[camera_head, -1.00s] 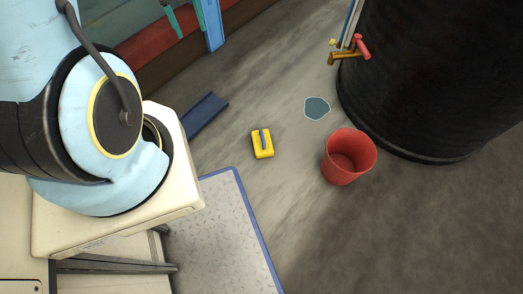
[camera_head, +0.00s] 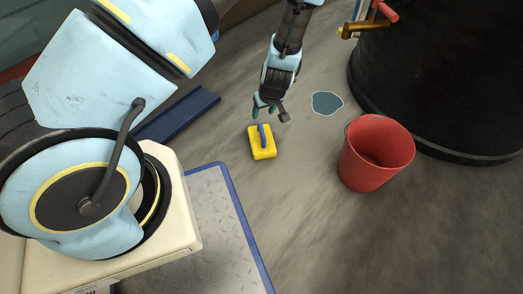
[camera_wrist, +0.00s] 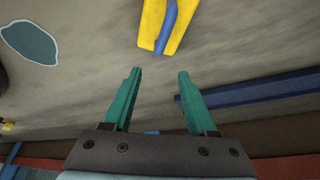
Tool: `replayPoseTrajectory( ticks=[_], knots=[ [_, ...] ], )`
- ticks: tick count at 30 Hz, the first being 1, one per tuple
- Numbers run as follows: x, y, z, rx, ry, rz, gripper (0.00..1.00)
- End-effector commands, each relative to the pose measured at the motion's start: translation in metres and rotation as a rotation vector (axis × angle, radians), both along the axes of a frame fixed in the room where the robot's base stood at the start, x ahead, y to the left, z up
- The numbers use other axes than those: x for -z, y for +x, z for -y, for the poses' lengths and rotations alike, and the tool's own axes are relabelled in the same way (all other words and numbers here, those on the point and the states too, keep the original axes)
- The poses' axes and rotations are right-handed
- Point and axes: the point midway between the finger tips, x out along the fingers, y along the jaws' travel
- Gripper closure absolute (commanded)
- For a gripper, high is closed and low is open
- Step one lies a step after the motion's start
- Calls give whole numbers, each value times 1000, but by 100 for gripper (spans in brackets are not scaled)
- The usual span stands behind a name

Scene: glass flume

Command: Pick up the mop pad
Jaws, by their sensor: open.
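The mop pad (camera_head: 265,152) is a yellow block with a blue handle bar on top, lying on the grey concrete floor. In the wrist view the mop pad (camera_wrist: 151,27) is at the top centre, beyond the fingertips and cut off by the frame edge. My gripper (camera_head: 264,111) is above the floor, just behind the pad in the head view. Its two green fingers are apart with nothing between them, as the wrist view (camera_wrist: 160,75) shows. The gripper does not appear to touch the pad.
A red bucket (camera_head: 372,160) stands right of the pad. A puddle-like grey-blue patch (camera_head: 326,103) lies behind it, near a large black tank (camera_head: 440,85). A dark blue channel (camera_head: 178,116) lies at left. A blue-edged metal plate (camera_head: 222,220) is in front. Floor around the pad is clear.

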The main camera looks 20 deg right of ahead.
Motion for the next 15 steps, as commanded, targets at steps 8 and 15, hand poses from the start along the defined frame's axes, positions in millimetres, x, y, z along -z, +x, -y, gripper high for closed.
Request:
replayPoseTrajectory(
  ticks=[8,15],
  knots=[
    [33,5,3,0,1,13,42],
    [65,18,3,0,1,13,42]
  ],
)
